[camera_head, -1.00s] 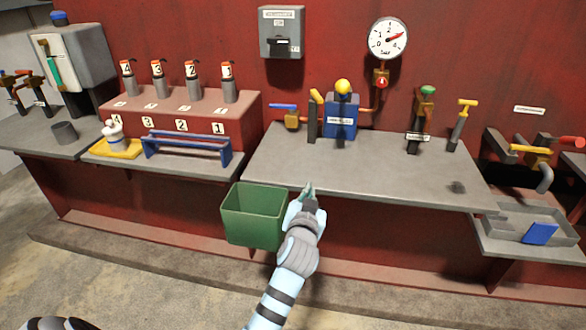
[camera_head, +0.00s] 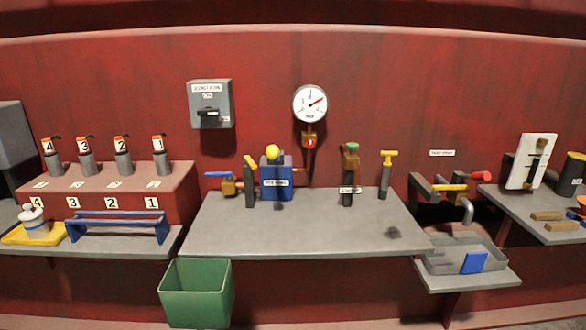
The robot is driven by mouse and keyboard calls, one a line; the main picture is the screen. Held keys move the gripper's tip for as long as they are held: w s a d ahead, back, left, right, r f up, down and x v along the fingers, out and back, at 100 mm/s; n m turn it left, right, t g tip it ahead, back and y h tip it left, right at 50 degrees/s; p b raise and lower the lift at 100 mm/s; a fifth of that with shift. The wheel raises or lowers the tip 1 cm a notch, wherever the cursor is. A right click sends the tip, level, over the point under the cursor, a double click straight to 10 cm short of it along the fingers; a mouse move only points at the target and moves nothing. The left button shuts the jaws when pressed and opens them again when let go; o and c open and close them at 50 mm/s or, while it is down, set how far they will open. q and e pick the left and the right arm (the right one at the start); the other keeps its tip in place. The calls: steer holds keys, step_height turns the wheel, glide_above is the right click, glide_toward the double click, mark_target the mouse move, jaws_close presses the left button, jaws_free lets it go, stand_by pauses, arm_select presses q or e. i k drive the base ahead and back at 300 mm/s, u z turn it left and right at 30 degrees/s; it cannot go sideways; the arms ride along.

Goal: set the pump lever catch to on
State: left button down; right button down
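A blue box-shaped unit (camera_head: 276,178) with a white label and a yellow ball knob (camera_head: 272,152) stands at the back of the middle bench. Left of it is a dark upright lever with a yellow top (camera_head: 250,183). To the right stands a dark lever with a green knob (camera_head: 350,172) and a small label, then a yellow T-handled lever (camera_head: 386,174). The labels are too small to read, so I cannot tell which part is the pump lever catch or how it is set. Neither gripper is in view.
The middle bench (camera_head: 300,232) has a clear front. A green bin (camera_head: 197,292) stands below its left front edge. A blue rack (camera_head: 118,226) is on the left bench. A grey tray (camera_head: 450,257) is at lower right. A gauge (camera_head: 310,104) hangs above.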

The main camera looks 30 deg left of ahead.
mark_target(248, 161)
steer(key=z, duration=1.2)
steer(key=k, duration=1.15)
steer(key=u, duration=1.35)
steer(key=i, duration=0.25)
steer(key=u, duration=0.1)
